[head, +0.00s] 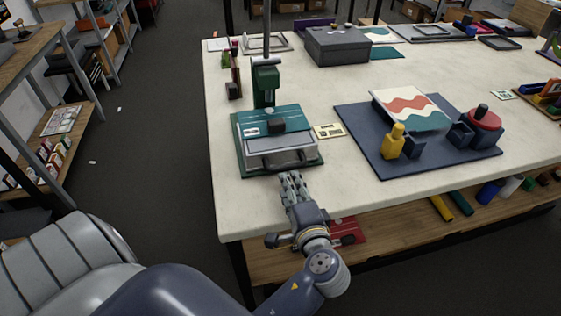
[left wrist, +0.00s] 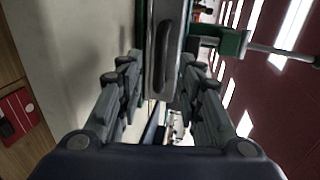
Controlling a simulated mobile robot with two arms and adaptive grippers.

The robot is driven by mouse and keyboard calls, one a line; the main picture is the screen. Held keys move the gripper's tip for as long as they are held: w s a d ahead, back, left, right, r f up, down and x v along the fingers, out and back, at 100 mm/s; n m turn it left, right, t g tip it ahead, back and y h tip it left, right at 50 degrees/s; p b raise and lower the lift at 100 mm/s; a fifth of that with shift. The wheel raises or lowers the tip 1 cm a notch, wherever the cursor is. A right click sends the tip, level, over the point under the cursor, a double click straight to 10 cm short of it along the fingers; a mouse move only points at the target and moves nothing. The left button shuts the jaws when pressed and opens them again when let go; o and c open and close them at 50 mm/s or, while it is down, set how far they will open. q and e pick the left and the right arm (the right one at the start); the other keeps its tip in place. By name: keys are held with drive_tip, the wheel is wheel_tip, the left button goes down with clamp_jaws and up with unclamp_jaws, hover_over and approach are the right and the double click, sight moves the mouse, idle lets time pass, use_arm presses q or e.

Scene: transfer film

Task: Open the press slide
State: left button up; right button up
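The green press (head: 278,140) stands at the near left corner of the table, with an upright green column and a dark block on its top plate. Its grey slide (head: 262,160) sits under the plate, with a handle along the front. My left gripper (head: 291,178) is just in front of the press, pointing at the slide. In the left wrist view, the fingers of my left gripper (left wrist: 158,70) are spread, and the dark bar handle (left wrist: 164,58) stands ahead between them with a gap on both sides. My right gripper is not in view.
A dark blue mat (head: 365,160) to the right holds a patterned board (head: 412,108), a yellow piece (head: 394,142) and a red round part (head: 484,118). A small card (head: 329,131) lies beside the press. A grey box (head: 340,45) stands behind. The table's front edge is clear right of my gripper.

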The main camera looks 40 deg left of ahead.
sight(283, 170)
use_arm(q)
drive_tip(key=p+x, duration=0.1)
drive_tip(key=x, duration=0.3)
drive_tip(key=shift+w+a+r, duration=0.15)
drive_tip(key=shift+w+a, duration=0.05)
drive_tip(key=x, duration=0.3)
drive_tip(key=shift+w+a+f+p, duration=0.25)
drive_tip(key=shift+p, duration=0.15)
drive_tip(key=shift+w+a+f, duration=0.1)
drive_tip(key=shift+w+a, duration=0.05)
drive_tip(key=shift+a, duration=0.05)
drive_tip(key=shift+c, duration=0.4)
clamp_jaws()
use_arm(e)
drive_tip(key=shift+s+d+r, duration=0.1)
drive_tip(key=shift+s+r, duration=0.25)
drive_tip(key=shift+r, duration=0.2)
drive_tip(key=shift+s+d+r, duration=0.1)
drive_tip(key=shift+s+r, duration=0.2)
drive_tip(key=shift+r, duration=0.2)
